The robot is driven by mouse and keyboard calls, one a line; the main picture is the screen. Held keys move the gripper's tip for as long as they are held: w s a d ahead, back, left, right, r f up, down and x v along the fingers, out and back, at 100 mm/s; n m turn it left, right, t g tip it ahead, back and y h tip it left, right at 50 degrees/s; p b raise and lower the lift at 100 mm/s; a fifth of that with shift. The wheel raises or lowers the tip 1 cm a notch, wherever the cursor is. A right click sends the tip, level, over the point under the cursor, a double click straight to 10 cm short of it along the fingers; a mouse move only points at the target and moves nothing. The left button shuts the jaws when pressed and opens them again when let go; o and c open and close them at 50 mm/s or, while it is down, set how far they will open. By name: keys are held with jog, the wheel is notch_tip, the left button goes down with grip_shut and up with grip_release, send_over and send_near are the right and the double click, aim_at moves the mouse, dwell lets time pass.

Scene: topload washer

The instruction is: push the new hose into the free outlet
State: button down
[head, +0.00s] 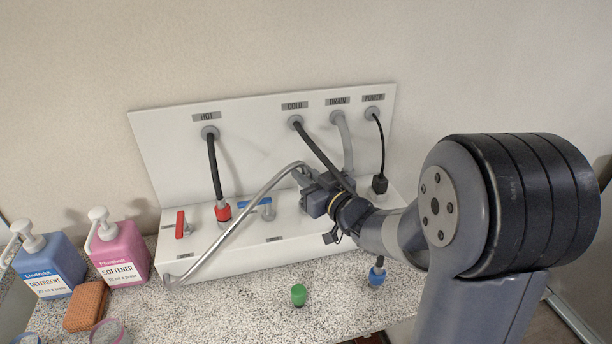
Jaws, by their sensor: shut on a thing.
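A silver-grey hose (234,218), which looks like the new hose, arches from the front left edge of the white outlet panel up to my gripper (311,190). My gripper is shut on it near its upper end, above the panel's ledge. The fingers hide the held end and what lies under it, so I cannot tell if it touches an outlet. The hot hose (214,165) ends in a red collar (223,211) on the ledge. The black cold hose (322,150) passes behind my arm. A blue hose end (376,274) shows at the counter below; its link to that hose is hidden.
A red lever (182,224) and a blue lever (254,206) stand on the ledge. The drain hose (346,140) and power plug (380,184) are close right of my gripper. A green cap (299,295) is on the speckled counter. Detergent (50,265), softener (119,252) and a sponge (86,305) stand left.

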jog(key=shift+f+b, duration=1.6)
jog(key=shift+f, duration=0.05)
jog(key=c, duration=1.3)
grip_release()
jog(key=v, duration=1.1)
jog(key=shift+a, duration=0.1)
jog(key=shift+w, duration=0.15)
